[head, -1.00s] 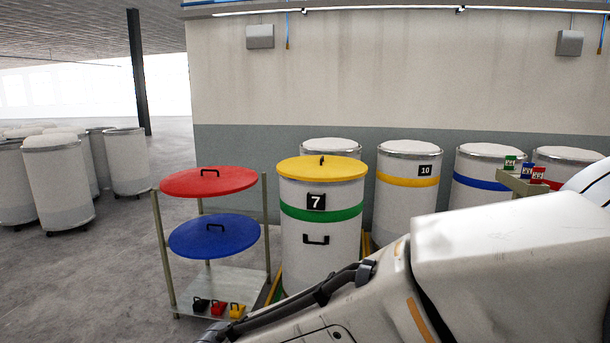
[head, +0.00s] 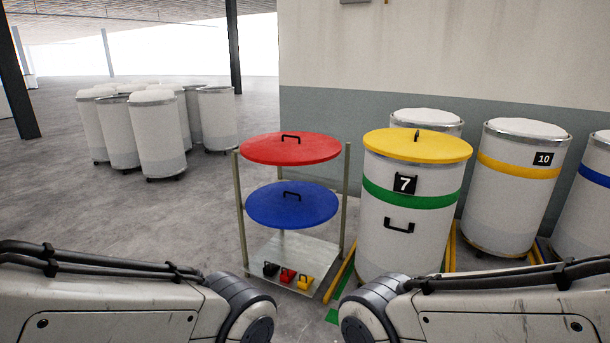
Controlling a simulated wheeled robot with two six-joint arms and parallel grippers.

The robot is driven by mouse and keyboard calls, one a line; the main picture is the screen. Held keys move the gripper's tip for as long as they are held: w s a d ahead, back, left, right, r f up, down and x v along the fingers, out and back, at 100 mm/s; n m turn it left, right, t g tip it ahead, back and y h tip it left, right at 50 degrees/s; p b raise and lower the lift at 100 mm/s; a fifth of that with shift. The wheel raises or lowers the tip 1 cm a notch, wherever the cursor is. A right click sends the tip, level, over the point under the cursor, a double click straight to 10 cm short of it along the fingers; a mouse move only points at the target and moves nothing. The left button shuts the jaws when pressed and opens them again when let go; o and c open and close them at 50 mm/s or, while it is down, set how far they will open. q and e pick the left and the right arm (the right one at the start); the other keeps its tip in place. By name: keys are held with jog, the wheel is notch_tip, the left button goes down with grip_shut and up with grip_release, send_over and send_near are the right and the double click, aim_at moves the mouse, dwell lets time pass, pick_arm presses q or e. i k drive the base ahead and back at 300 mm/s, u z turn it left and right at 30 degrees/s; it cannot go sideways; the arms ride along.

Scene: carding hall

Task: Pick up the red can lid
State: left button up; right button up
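The red can lid (head: 275,152) is a flat round disc with a black handle on top. It lies on the top level of a metal rack (head: 241,215) in the middle of the head view. A blue lid (head: 285,210) with a black handle lies on the level below it. My two arms come in from the lower left and lower right and stay in front of the rack. Both grippers are out of the frame, so I cannot see whether they hold anything.
Can 7 (head: 385,235), with a green band and a yellow lid (head: 410,145), stands right of the rack. Small black, red and yellow items (head: 287,275) sit on the rack's bottom shelf. More cans (head: 515,190) stand at right. White cans (head: 155,140) cluster at back left; floor between is clear.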

aim_at(286, 147)
jog(key=i, duration=4.05)
jog(key=u, duration=0.25)
